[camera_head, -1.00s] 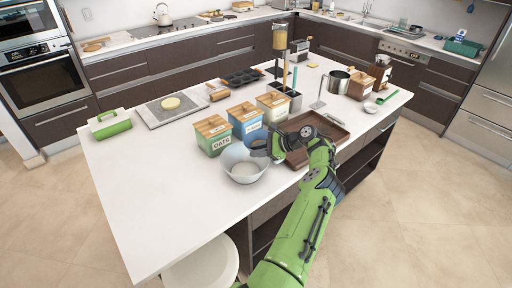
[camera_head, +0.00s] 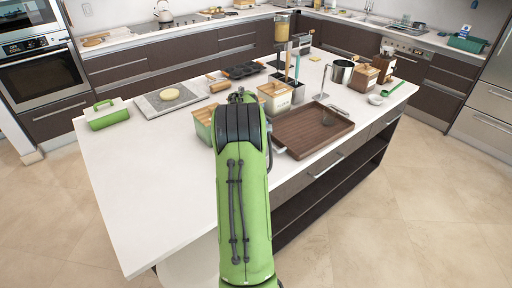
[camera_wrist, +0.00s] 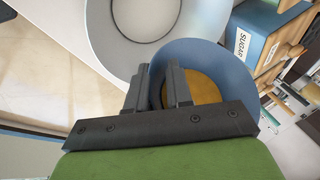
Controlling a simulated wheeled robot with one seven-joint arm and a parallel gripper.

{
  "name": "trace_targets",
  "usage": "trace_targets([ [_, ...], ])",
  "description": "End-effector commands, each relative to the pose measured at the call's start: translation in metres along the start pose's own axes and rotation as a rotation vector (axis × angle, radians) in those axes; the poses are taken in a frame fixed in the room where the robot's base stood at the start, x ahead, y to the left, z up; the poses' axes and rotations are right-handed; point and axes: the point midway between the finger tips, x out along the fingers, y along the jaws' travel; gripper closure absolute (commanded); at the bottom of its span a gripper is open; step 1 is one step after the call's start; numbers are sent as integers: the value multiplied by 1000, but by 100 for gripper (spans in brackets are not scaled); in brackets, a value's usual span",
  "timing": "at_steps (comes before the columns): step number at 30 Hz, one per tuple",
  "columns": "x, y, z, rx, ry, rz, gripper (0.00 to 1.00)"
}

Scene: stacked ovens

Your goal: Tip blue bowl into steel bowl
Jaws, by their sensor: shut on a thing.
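My gripper (camera_wrist: 160,82) is shut on the rim of the blue bowl (camera_wrist: 222,58) in the wrist view, one finger inside the bowl and one outside. Something orange-brown (camera_wrist: 203,90) shows inside the blue bowl. The steel bowl (camera_wrist: 102,38), pale grey, lies just beyond and to the left of it; it is cut off by the top edge. The two bowls look close together, but I cannot tell whether they touch. In the head view my arm hides both bowls and my gripper.
A box marked SUGAR (camera_wrist: 258,35) stands beside the blue bowl. In the head view are a wooden tray (camera_head: 322,145), a lidded canister (camera_head: 274,98), a green-handled box (camera_head: 107,115) and a board (camera_head: 170,99). The left of the white counter (camera_head: 135,190) is clear.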

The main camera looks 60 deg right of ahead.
Motion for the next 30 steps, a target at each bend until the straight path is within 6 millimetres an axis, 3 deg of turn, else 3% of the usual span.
trace_targets([
  [17, -7, -8, 28, -306, 657, 102, 100],
  [30, -10, -10, 28, -323, 704, 108, 100],
])
